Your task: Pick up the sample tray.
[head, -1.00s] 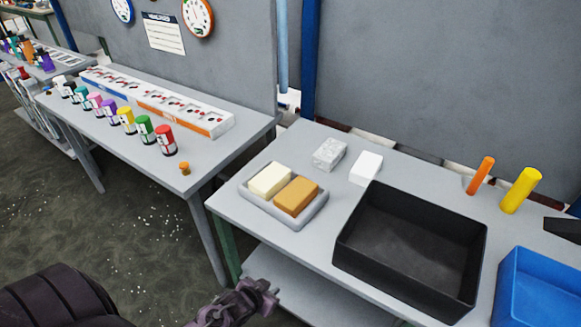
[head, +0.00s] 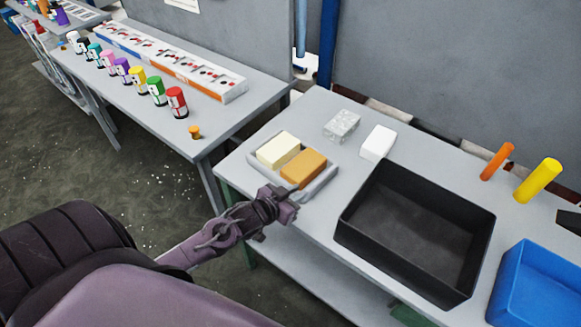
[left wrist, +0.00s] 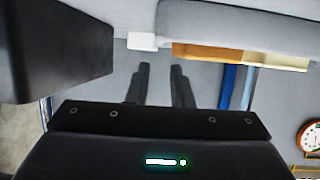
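The sample tray (head: 327,181) is a shallow grey tray on the near left part of the grey table. It holds a cream block (head: 278,149) and an orange-brown block (head: 303,168). My left gripper (head: 287,203) is at the tray's near edge in the head view and hides part of it; contact cannot be told. In the left wrist view the two dark fingers (left wrist: 161,68) stand apart with nothing between them. The tray's grey side (left wrist: 240,22) and its blocks show just beyond the fingertips. My right gripper is not in view.
A black bin (head: 365,228) stands close to the right of the tray, with a blue bin (head: 540,290) further right. A speckled block (head: 341,124) and a white block (head: 378,142) lie behind.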

